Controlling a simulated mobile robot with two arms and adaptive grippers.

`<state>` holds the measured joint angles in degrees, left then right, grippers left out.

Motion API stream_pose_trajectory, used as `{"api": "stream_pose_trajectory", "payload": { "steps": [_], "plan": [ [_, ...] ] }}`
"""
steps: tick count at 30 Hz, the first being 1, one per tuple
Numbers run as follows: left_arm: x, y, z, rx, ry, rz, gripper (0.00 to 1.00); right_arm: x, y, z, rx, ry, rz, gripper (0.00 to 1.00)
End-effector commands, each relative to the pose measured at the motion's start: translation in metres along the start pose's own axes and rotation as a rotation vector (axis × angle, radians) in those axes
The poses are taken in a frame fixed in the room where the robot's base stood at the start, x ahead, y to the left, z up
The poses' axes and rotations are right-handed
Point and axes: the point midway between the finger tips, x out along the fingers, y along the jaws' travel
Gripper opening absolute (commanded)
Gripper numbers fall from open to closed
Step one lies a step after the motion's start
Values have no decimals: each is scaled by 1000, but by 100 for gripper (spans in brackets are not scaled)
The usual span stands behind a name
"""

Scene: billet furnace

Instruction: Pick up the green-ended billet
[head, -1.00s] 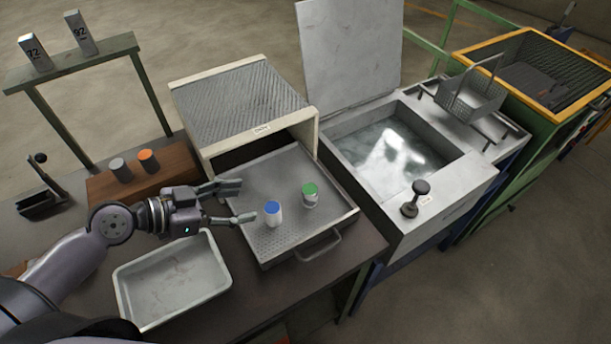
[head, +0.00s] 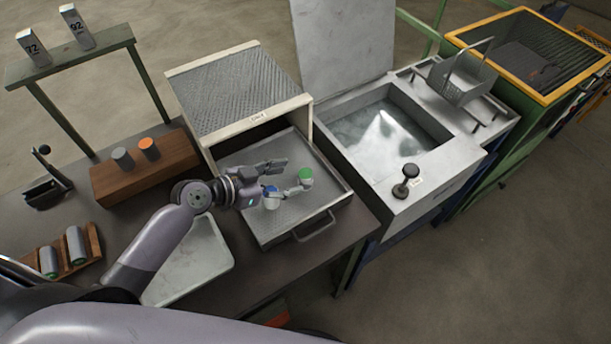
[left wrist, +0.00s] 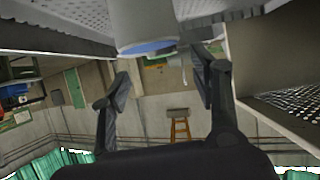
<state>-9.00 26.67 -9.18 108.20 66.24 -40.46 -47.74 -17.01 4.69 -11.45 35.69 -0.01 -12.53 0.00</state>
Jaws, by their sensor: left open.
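The green-ended billet (head: 305,177) stands upright on the perforated tray (head: 325,192) in front of the furnace box, its green end up. My left gripper (head: 292,175) is open, its fingers pointing right toward this billet; the lower fingertip overlaps its left side in the head view, and contact cannot be told. A blue-ended billet (head: 270,198) stands left of it, partly hidden by the lower finger. In the left wrist view the blue-ended billet (left wrist: 146,38) is large at the top, beyond the spread fingers (left wrist: 160,85). My right gripper is out of view.
The furnace box (head: 235,95) stands just behind the tray. A water tank (head: 385,130) is to the right. A wooden block (head: 145,172) holds a grey and an orange-ended billet; a small rack (head: 95,240) at lower left holds more billets. A shallow pan (head: 195,265) lies below my arm.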

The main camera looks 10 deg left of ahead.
Motion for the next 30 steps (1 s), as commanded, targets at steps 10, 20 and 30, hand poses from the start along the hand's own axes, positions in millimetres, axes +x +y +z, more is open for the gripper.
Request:
{"api": "stream_pose_trajectory", "payload": {
  "steps": [10, 20, 30],
  "plan": [
    [41, -3, 3, -3, 1, 0, 56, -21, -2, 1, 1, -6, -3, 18],
    [48, -3, 5, -1, 0, 0, 56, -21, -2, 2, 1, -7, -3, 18],
    [48, -3, 5, -1, 0, 0, 34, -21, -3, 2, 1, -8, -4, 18]
  ]
}}
